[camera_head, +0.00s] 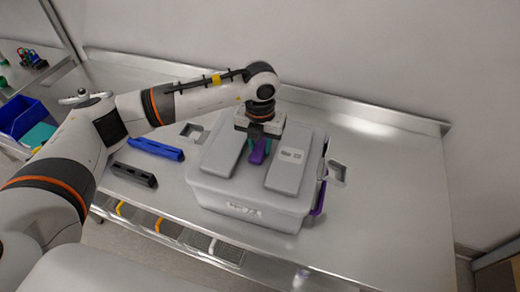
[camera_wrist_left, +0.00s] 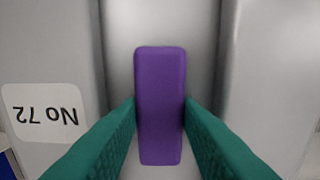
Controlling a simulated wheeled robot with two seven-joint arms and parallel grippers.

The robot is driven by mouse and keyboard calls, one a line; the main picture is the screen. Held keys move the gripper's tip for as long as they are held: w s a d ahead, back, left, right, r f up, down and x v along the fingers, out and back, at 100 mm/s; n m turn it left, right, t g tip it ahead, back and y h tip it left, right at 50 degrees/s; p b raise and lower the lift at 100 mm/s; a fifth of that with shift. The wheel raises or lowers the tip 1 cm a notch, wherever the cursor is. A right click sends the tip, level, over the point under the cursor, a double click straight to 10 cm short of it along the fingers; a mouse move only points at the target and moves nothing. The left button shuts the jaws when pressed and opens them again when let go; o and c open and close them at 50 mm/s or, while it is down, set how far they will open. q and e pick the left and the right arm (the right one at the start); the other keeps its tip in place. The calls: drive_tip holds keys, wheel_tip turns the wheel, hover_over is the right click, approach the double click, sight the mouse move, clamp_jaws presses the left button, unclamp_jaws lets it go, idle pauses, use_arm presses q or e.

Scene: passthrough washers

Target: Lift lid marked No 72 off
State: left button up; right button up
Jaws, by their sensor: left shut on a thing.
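A light grey container (camera_head: 240,208) stands on the steel table, with a label on its front that seems to read No 72. Its grey lid (camera_head: 290,172) is on top and bears a label; in the left wrist view the lid (camera_wrist_left: 50,60) label reads No 72, upside down. A purple handle (camera_head: 258,155) stands in the middle of the lid. My left gripper (camera_head: 258,150) reaches down over it. In the left wrist view its green fingers (camera_wrist_left: 160,115) are shut on the purple handle (camera_wrist_left: 160,90), one on each side. My right gripper is not in view.
A purple part (camera_head: 319,200) shows on the container's right side, near a grey bracket (camera_head: 338,173). A blue bar (camera_head: 156,149) and a dark bar (camera_head: 134,175) lie left of the container. A blue bin (camera_head: 22,118) stands far left. The table's right part is clear.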

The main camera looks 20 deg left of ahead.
use_arm(q)
drive_tip(key=shift+r, duration=0.1)
clamp_jaws()
drive_tip(key=shift+w, duration=0.1)
drive_tip(key=shift+r, duration=0.1)
